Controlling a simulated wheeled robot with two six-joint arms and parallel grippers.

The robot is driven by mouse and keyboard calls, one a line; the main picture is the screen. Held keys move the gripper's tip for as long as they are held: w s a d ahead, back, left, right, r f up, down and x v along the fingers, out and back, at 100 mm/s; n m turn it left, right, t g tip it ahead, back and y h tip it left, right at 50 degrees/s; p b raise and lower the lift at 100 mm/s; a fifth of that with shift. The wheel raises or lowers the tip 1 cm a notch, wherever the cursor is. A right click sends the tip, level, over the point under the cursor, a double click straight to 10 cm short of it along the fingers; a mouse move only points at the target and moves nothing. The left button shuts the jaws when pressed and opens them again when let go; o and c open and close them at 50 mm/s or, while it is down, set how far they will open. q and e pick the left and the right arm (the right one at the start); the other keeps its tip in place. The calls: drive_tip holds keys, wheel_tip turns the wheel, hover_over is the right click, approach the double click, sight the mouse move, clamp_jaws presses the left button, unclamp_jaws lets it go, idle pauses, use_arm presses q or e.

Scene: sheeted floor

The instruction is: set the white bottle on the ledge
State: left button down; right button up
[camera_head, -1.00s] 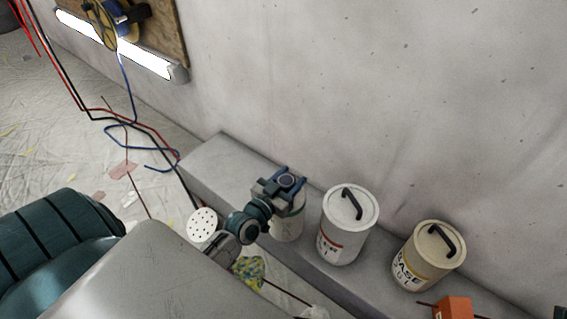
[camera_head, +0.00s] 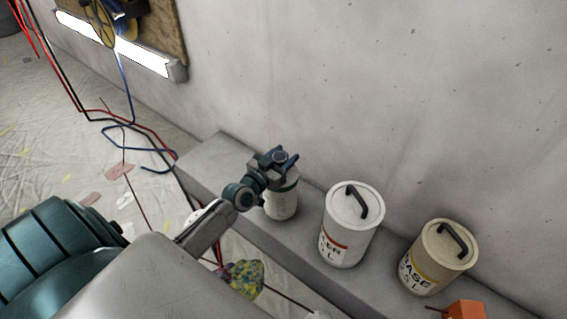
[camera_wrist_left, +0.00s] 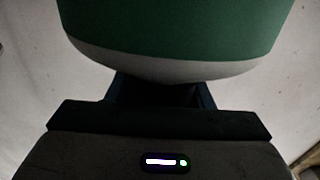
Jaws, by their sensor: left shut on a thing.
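The white bottle (camera_head: 281,206) with a green band is upright in my left gripper (camera_head: 279,158), which is shut on it near its top. The bottle is over the left part of the grey ledge (camera_head: 215,160) along the wall, left of the two cans. Its base looks close to the ledge top; I cannot tell whether it touches. In the left wrist view the bottle (camera_wrist_left: 170,30) fills the top, with its green band and white part just beyond the gripper. My right gripper is not in view.
A white can (camera_head: 351,225) and a cream can (camera_head: 437,258), both with black handles, stand on the ledge to the right. An orange block (camera_head: 466,310) is at the lower right. A patterned cloth (camera_head: 243,279) lies below the ledge. Cables (camera_head: 125,130) hang at the left.

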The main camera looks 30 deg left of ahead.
use_arm(q)
drive_tip(key=shift+f, duration=0.35)
drive_tip(key=shift+r, duration=0.1)
drive_tip(key=c, duration=0.7)
unclamp_jaws()
drive_tip(key=shift+f, duration=0.2)
